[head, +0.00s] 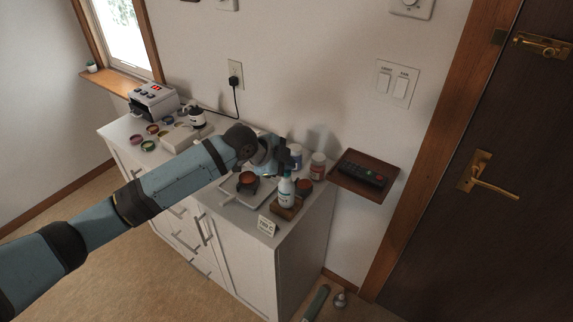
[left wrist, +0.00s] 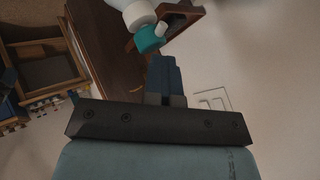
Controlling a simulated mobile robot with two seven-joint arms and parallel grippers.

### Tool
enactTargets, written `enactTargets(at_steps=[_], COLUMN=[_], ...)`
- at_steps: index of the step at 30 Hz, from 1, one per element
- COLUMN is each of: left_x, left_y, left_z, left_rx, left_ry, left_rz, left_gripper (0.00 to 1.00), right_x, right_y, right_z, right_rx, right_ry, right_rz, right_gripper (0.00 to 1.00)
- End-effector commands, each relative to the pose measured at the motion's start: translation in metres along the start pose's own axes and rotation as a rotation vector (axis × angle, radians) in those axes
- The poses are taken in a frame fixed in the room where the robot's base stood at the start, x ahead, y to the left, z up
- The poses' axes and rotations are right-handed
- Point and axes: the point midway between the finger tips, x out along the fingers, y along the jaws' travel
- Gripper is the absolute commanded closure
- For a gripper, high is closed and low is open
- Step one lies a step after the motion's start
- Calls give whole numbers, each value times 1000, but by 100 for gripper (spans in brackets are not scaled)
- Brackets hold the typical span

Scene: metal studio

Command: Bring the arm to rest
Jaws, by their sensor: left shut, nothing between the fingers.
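My left arm reaches in from the left across the white cabinet in the head view. My left gripper (head: 285,160) is over the right half of the cabinet top, near the back wall. In the left wrist view its fingers (left wrist: 164,75) are together, with nothing held between them. A white bottle with a teal cap (left wrist: 150,38) is just beyond the fingertips in that view. My right gripper is not in view.
The cabinet top (head: 112,130) holds a white bottle (head: 286,190) on a wooden block, a tray (head: 229,196), jars and a boxy device (head: 153,100). A wall shelf (head: 350,183) with a remote (head: 362,174) is right of the gripper. A dark door (head: 500,230) stands farther right.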

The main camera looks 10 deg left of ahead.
Motion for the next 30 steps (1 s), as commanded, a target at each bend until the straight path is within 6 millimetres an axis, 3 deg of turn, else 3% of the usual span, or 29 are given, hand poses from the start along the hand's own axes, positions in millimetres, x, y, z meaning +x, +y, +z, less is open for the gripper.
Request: enactTargets(at_steps=[10,24,30], left_x=[-6,-40,-43], left_y=[-4,-30,-31], left_z=[-3,-29,-31], left_rx=[-1,0,0], left_ry=[-3,0,0], left_rz=[1,-2,-2], left_gripper=[100,100,100], right_x=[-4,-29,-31], right_y=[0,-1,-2], right_z=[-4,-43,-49], right_rx=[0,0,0], right_ry=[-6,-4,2], right_rz=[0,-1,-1], right_gripper=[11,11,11])
